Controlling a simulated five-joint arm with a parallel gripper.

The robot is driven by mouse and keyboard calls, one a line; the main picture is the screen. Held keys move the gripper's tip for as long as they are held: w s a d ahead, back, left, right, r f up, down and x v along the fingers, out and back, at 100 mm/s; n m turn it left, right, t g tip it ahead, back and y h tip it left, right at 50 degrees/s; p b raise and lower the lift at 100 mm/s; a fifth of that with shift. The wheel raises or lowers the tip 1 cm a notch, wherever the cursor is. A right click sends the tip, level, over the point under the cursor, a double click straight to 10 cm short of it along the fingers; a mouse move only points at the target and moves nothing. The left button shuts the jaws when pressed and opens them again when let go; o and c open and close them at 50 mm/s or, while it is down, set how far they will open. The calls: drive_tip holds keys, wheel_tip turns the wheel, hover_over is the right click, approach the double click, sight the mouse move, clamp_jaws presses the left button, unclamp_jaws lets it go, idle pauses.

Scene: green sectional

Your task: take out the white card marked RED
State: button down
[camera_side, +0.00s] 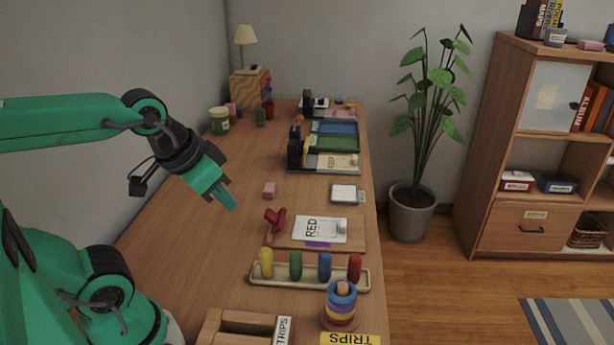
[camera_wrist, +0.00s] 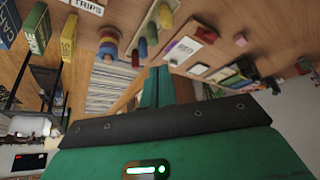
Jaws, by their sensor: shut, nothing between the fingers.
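The white card marked RED (camera_side: 312,228) lies on a wooden board (camera_side: 354,240) on the long table. A purple strip (camera_side: 317,244) shows at the card's front edge, and a pale piece sits by its right end. A red object (camera_side: 275,218) stands at the board's left side. The card also shows in the wrist view (camera_wrist: 183,50). My gripper (camera_side: 228,200) is shut and empty, above the table, to the left of the board and apart from the card. Its green fingers also show in the wrist view (camera_wrist: 158,75).
A tray with yellow, green, blue and red pegs (camera_side: 310,276) stands in front of the board. A ring stack (camera_side: 341,306) is nearer still. A pink block (camera_side: 270,189) and a white square pad (camera_side: 344,193) lie behind it. Card stands (camera_side: 330,162) fill the back.

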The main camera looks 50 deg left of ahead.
idle(0.4)
drive_tip(key=c, duration=1.3)
unclamp_jaws()
drive_tip(key=shift+w+r, duration=0.1)
drive_tip(key=shift+w, duration=0.05)
drive_tip(key=w+n+g, duration=0.3)
drive_tip(key=w+n, duration=0.2)
drive_tip(key=w, duration=1.2)
drive_tip(key=w+f+n+g, duration=0.1)
drive_tip(key=w+f, duration=0.3)
drive_tip(key=f, duration=0.1)
drive_tip(key=w+a+f+n, duration=0.1)
drive_tip(key=w+f, duration=0.3)
drive_tip(key=w, duration=0.1)
drive_tip(key=w+a+f+n+g, duration=0.1)
drive_tip(key=w+f, duration=0.4)
drive_tip(key=shift+w+a+f+n+g, duration=0.15)
drive_tip(key=shift+w+f+n+g, duration=0.15)
drive_tip(key=shift+f+n, duration=0.1)
drive_tip(key=shift+w+f, duration=0.1)
drive_tip(key=shift+f, duration=0.15)
